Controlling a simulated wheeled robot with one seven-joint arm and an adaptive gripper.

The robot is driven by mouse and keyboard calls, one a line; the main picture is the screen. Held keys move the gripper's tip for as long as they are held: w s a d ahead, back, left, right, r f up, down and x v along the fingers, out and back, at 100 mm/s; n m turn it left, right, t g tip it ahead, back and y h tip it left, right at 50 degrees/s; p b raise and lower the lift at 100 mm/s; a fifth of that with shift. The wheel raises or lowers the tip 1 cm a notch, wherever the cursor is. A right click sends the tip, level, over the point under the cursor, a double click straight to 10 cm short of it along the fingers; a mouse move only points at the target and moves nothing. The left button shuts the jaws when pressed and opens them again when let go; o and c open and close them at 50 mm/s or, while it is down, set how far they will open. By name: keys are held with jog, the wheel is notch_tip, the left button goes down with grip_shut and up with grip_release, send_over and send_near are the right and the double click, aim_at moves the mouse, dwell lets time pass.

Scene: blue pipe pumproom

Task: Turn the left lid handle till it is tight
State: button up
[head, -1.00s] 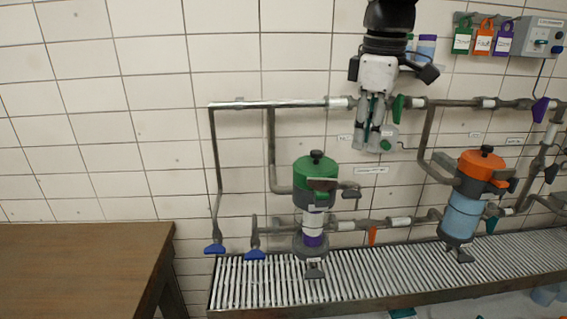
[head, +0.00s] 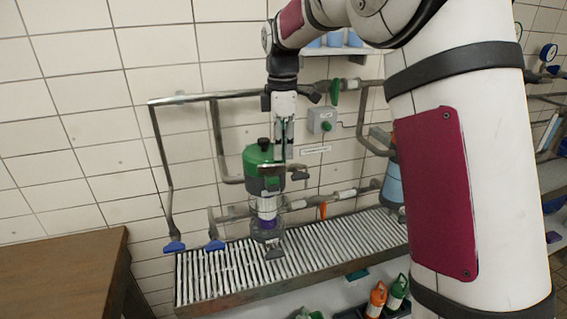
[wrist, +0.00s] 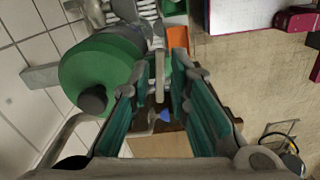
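The left canister's green lid (head: 262,155) has a black knob on top and sits upright on a dark grey collar. In the wrist view the green lid (wrist: 100,72) fills the left side. My gripper (head: 284,150) points down just at the lid's right edge. In the wrist view my gripper (wrist: 160,70) is open, with teal pads apart. A grey bar (wrist: 158,75), which looks like the lid handle, shows between the fingers; I cannot tell whether a pad touches it. In the head view my fingers partly hide the handle.
Grey pipes (head: 180,99) run along the tiled wall behind the canister. A slatted grate (head: 215,275) lies below it. A wooden table (head: 60,270) stands at left. The right canister (head: 388,178) is mostly behind my arm. Orange and green bottles (head: 377,298) stand below the grate.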

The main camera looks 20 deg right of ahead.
aim_at(282, 164)
jog(key=shift+f+p, duration=0.5)
jog(key=shift+f, duration=2.2)
grip_shut()
